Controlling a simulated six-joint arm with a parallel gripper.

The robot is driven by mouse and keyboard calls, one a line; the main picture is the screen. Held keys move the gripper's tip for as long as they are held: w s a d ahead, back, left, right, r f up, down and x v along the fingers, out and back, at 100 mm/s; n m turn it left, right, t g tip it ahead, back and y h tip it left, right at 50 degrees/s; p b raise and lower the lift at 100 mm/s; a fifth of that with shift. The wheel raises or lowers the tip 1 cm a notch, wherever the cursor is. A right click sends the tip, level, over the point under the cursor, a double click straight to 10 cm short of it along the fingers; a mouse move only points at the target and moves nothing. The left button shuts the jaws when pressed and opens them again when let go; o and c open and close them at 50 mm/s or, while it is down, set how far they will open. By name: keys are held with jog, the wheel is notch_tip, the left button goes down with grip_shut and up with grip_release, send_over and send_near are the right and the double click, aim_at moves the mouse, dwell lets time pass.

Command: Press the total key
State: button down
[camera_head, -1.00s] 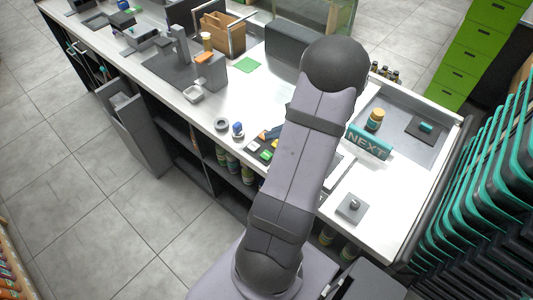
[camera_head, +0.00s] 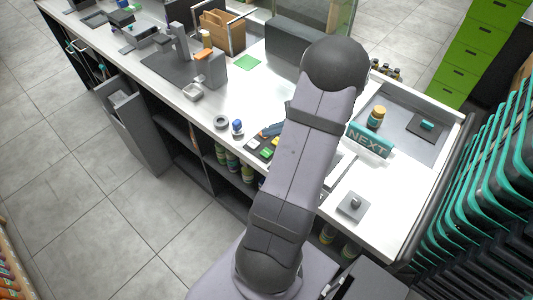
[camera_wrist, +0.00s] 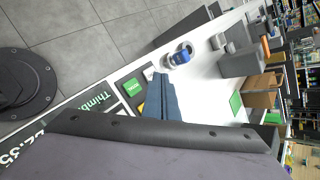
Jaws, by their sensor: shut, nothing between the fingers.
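A dark keypad (camera_head: 252,145) with coloured keys sits at the counter's front edge, partly hidden behind my arm. A green key (camera_wrist: 132,87) with small pale lettering shows in the wrist view, and green keys (camera_head: 265,153) also show in the head view. I cannot read which is the total key. My gripper (camera_wrist: 161,80) is shut and empty, its blue-grey fingers reaching over the keypad and covering part of it. In the head view its tip (camera_head: 270,131) shows just left of my arm. Contact with a key cannot be told.
A display with "Thimble" text (camera_wrist: 92,103) lies beside the keypad. A blue-topped item (camera_head: 238,127) and a grey ring (camera_head: 221,122) stand to its left.

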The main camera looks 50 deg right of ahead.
aim_at(270, 154)
jog(key=shift+f+b, duration=2.55)
jog(key=shift+f, duration=0.95)
jog(key=shift+f, duration=0.2)
jog(key=shift+f+b, duration=0.25)
jog(key=shift+b, duration=0.25)
jog(key=shift+f+b, duration=0.35)
jog(key=shift+b, duration=0.05)
jog(key=shift+r, duration=0.15)
jog(key=shift+r+p, duration=0.55)
jog(key=shift+r, duration=0.1)
jog(key=shift+r+p, duration=1.8)
jog(key=shift+r, duration=0.7)
